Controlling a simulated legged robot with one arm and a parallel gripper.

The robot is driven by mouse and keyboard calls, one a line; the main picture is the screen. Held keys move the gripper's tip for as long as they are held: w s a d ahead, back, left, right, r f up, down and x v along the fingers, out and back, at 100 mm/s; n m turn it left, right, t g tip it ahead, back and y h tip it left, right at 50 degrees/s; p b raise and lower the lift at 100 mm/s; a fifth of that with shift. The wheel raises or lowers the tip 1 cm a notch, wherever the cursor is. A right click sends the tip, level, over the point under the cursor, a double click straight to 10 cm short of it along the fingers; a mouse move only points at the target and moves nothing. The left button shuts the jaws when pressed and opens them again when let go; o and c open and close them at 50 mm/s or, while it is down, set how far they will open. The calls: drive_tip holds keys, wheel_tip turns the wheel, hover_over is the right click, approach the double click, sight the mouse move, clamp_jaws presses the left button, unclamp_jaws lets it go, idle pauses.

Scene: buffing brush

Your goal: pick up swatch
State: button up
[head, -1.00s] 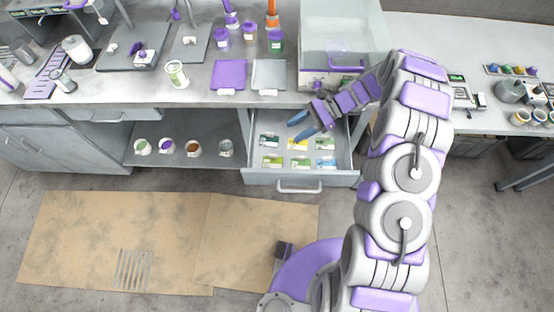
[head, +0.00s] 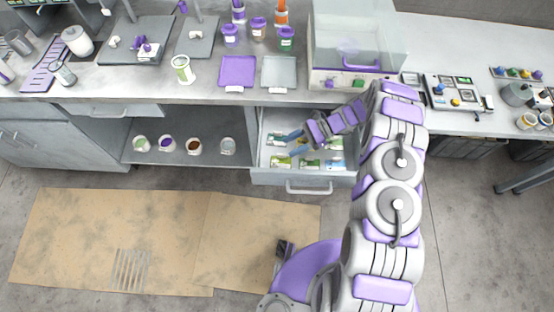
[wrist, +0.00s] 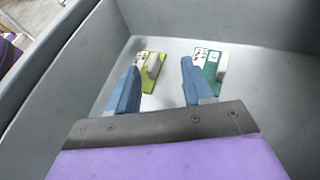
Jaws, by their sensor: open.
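Several swatches lie flat in the open grey drawer (head: 262,172). A light green swatch (wrist: 151,71) and a dark green swatch (wrist: 210,64) show in the wrist view, each with a white label area and a pale grey block. In the head view the light green swatch (head: 281,162) is at the front left and the dark green swatch (head: 277,140) is behind it. My gripper (head: 287,144) is inside the drawer area with its blue fingers apart. My arm partly hides the right-hand swatches.
The drawer walls (wrist: 68,62) enclose the gripper closely. The counter above holds a purple tray (head: 238,72), a grey tray (head: 279,72) and a clear-hooded box (head: 355,50). Several jars stand on the shelf (head: 178,156) left of the drawer.

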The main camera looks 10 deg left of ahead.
sight(283, 154)
drive_tip(key=shift+s+d+f, duration=0.2)
drive_tip(key=shift+s+d, duration=0.1)
drive_tip(key=shift+s, duration=0.2)
drive_tip(key=shift+s+f+b, duration=0.2)
drive_tip(key=shift+s+b, duration=0.1)
drive_tip(key=shift+s, duration=0.05)
drive_tip(key=a, duration=0.1)
drive_tip(key=s+a+f, duration=0.1)
drive_tip(key=a, duration=0.2)
drive_tip(key=shift+s+a+f, duration=0.2)
drive_tip(key=shift+c, duration=0.7)
drive_tip(key=shift+d+r, duration=0.25)
drive_tip(key=shift+d, duration=0.85)
drive_tip(key=c, duration=0.6)
drive_tip(key=shift+c, duration=0.8)
drive_tip(key=shift+a+f, duration=0.2)
drive_tip(key=shift+a, duration=0.5)
clamp_jaws()
